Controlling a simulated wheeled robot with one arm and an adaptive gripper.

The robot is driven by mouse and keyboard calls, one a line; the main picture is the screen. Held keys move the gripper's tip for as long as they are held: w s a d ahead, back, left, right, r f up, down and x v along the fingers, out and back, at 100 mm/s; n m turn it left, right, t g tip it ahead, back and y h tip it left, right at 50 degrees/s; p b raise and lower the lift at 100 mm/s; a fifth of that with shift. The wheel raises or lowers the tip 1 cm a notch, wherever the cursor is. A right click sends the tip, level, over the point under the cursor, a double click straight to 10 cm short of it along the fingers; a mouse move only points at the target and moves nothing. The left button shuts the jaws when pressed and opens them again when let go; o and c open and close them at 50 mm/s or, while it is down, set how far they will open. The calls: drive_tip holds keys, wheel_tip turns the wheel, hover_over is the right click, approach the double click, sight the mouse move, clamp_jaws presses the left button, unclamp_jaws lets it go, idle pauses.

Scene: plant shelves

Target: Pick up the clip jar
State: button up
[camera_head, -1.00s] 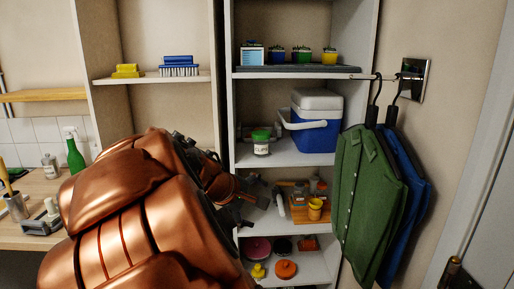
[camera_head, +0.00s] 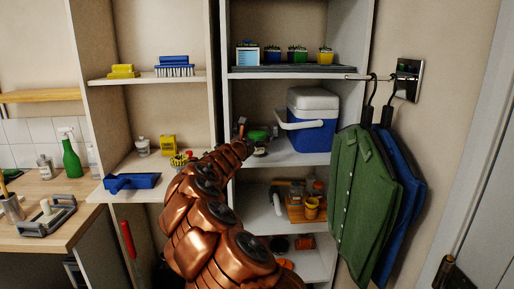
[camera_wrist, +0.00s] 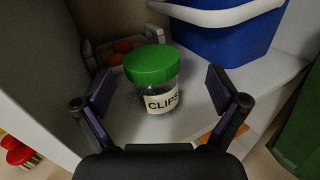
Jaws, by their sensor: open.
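The clip jar (camera_wrist: 157,98) stands upright on a white shelf, with a green lid, clear body and a white label reading "CLIPS". In the wrist view my gripper (camera_wrist: 158,100) is open, with one finger at each side of the jar and visible space between fingers and jar. The jar is ahead of the palm and not held. In the head view my arm hides most of the jar; its green lid (camera_head: 258,134) shows just beyond the end of my arm.
A blue cooler (camera_head: 311,134) with a white lid and handle stands right behind the jar. A container with orange-red items (camera_wrist: 115,52) is behind it at left. The shelf's side wall (camera_wrist: 40,75) is close on the left. Green and blue garments (camera_head: 362,195) hang at right.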

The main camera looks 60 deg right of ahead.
sight(260, 134)
drive_tip(key=shift+w+d+f+n+t, duration=0.15)
drive_tip(key=shift+w+d+f+n, duration=0.15)
drive_tip(key=shift+f, duration=0.15)
drive_tip(key=shift+w+d+f+n+t, duration=0.15)
drive_tip(key=shift+w+f+n, duration=0.15)
drive_tip(key=shift+f, duration=0.15)
drive_tip(key=shift+p+x, duration=0.55)
drive_tip(key=shift+x, duration=0.45)
drive_tip(key=shift+d, duration=0.4)
drive_tip(key=shift+f+p+x, duration=0.1)
drive_tip(key=shift+p+x, duration=0.6)
drive_tip(key=shift+x, duration=0.1)
drive_tip(key=shift+f+p+x, duration=0.15)
drive_tip(key=shift+p+x, duration=0.5)
drive_tip(key=shift+x, duration=0.1)
drive_tip(key=shift+p+x, duration=0.35)
drive_tip(key=shift+x, duration=0.5)
drive_tip(key=shift+w, duration=0.15)
drive_tip(key=shift+c, duration=0.2)
drive_tip(key=c, duration=1.2)
drive_tip(key=shift+r, duration=0.1)
